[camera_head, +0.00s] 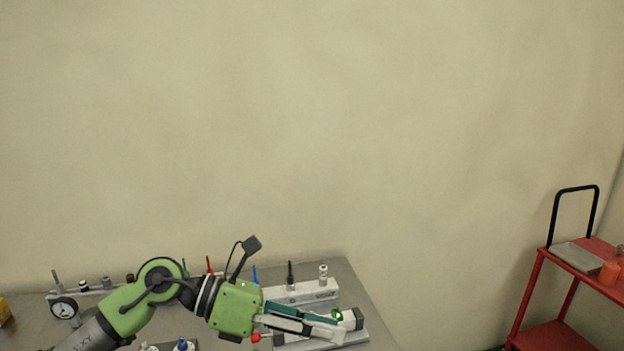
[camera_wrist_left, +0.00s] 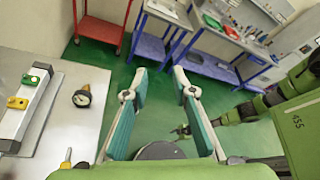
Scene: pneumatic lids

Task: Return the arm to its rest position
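My left arm comes in from the left in the head view, over the grey table (camera_head: 352,285). My left gripper (camera_head: 338,328) points right, above the right part of the table, near a pale block with a green part (camera_head: 337,314). In the left wrist view the two teal and grey fingers of my left gripper (camera_wrist_left: 160,88) are spread apart with nothing between them. Green floor shows beyond them. My right gripper cannot be made out in the head view; a green arm (camera_wrist_left: 300,125) shows at the right of the left wrist view.
A grey fixture (camera_head: 300,293) with a black and a silver fitting stands behind my gripper. A dial gauge (camera_head: 63,308) is at the table's left; another gauge (camera_wrist_left: 81,98) shows in the wrist view. A red cart (camera_head: 541,258) stands right, with open space between.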

